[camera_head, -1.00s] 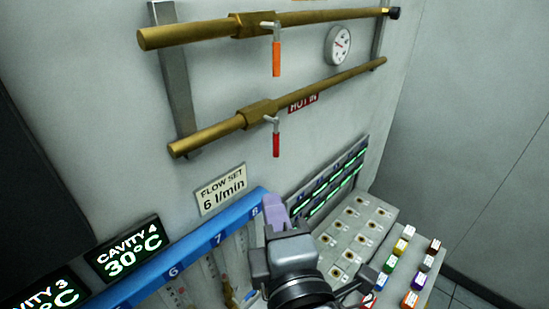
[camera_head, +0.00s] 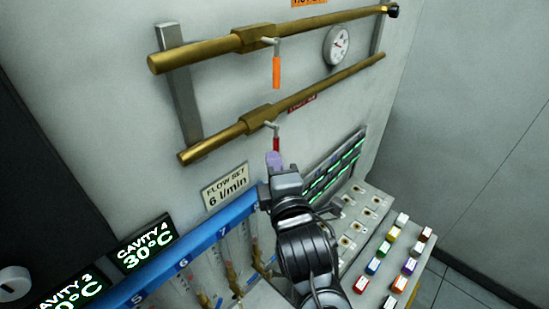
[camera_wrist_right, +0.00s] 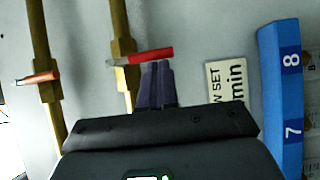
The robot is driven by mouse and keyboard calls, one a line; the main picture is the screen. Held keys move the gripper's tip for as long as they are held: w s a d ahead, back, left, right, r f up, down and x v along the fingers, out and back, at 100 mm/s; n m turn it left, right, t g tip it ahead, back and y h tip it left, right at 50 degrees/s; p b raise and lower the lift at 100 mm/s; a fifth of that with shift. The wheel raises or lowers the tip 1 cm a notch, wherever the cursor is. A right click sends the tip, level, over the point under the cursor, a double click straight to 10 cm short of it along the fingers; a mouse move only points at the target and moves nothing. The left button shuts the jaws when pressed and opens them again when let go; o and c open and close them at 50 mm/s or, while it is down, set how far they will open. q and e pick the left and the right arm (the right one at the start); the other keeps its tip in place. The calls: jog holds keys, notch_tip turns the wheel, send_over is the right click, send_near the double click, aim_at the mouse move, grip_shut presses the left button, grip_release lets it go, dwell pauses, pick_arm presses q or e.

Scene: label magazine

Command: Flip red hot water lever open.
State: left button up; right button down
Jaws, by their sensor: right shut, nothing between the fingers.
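The red lever (camera_head: 276,143) hangs straight down from the valve on the lower brass pipe (camera_head: 318,99). Its lower end is hidden behind my right gripper in the head view. The red lever also shows in the right wrist view (camera_wrist_right: 150,55), lying across the picture just beyond the fingertips. My right gripper (camera_head: 274,160) is shut and empty, with its purple fingers pointing up at the lever's lower end. The fingers (camera_wrist_right: 157,66) look very close to the lever; I cannot tell whether they touch. My left gripper is not in view.
An orange lever (camera_head: 276,72) hangs from the upper brass pipe (camera_head: 200,52), near a round gauge (camera_head: 336,45). Below are the "FLOW SET 6 l/min" sign (camera_head: 226,187) and a blue numbered rail (camera_head: 203,254). Coloured blocks (camera_head: 390,249) stand at the lower right.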

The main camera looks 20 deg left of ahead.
dwell(0.4)
pick_arm(q)
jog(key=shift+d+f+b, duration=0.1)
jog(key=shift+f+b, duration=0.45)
jog(key=shift+b, duration=0.05)
pick_arm(e)
jog(key=shift+w+d+f+n, duration=0.1)
jog(key=shift+w+f+n, duration=0.1)
jog(key=shift+n, duration=0.1)
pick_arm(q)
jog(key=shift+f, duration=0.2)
